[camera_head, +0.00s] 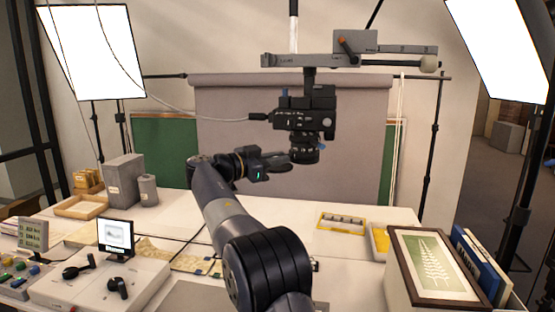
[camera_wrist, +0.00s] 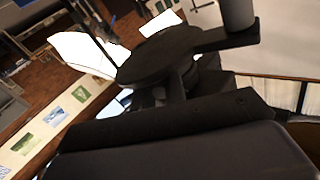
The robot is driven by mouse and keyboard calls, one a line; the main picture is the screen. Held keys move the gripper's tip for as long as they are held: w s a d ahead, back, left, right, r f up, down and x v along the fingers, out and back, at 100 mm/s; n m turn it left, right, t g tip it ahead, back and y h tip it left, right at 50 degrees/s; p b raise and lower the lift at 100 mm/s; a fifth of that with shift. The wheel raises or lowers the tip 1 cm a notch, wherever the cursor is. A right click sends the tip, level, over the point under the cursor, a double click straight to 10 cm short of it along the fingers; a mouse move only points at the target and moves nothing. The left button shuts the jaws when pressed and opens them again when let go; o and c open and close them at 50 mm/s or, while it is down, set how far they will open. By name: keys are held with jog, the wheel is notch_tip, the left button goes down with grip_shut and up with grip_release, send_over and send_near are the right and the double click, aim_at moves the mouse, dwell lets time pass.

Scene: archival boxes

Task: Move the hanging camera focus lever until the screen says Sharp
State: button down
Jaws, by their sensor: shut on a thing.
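The hanging camera (camera_head: 305,118) is black and hangs from a grey overhead arm, its lens (camera_head: 305,150) pointing down. My gripper (camera_head: 288,158) reaches in from the left and is shut at the lens's left side, on the focus lever. The lever itself is mostly hidden by the jaws in the head view. In the wrist view dark gripper parts (camera_wrist: 170,118) fill the lower part, with a dark round piece (camera_wrist: 160,55) just above them. The small screen (camera_head: 116,236) at lower left shows a greyish picture with a dark caption strip, too small to read.
A cable runs to the camera's left side. Grey boxes (camera_head: 123,180) and a wooden tray (camera_head: 82,206) stand on the left of the white table. A yellow tray (camera_head: 341,222) and a framed fern print (camera_head: 436,266) are on the right. Bright light panels (camera_head: 92,52) flank the table.

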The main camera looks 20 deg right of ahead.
jog(key=c, duration=1.5)
grip_release()
jog(key=shift+o, duration=0.2)
jog(key=s+a+b, duration=0.2)
jog(key=a, duration=0.8)
jog(key=shift+a, duration=0.35)
jog(key=shift+w+d, duration=0.1)
jog(key=shift+d, duration=0.05)
jog(key=d, duration=0.3)
jog(key=w+d+p, duration=0.1)
jog(key=d, duration=0.3)
jog(key=d+p, duration=0.1)
jog(key=d, duration=0.2)
jog(key=shift+w+d+r, duration=0.15)
jog(key=shift+w+d, duration=0.15)
jog(key=shift+w, duration=0.1)
jog(key=shift+f, duration=0.25)
jog(key=shift+s+a+r+t+b, duration=0.1)
jog(key=shift+s+t+b, duration=0.1)
jog(key=shift+t+b, duration=0.1)
jog(key=shift+w+p, duration=0.2)
jog(key=shift+p, duration=0.15)
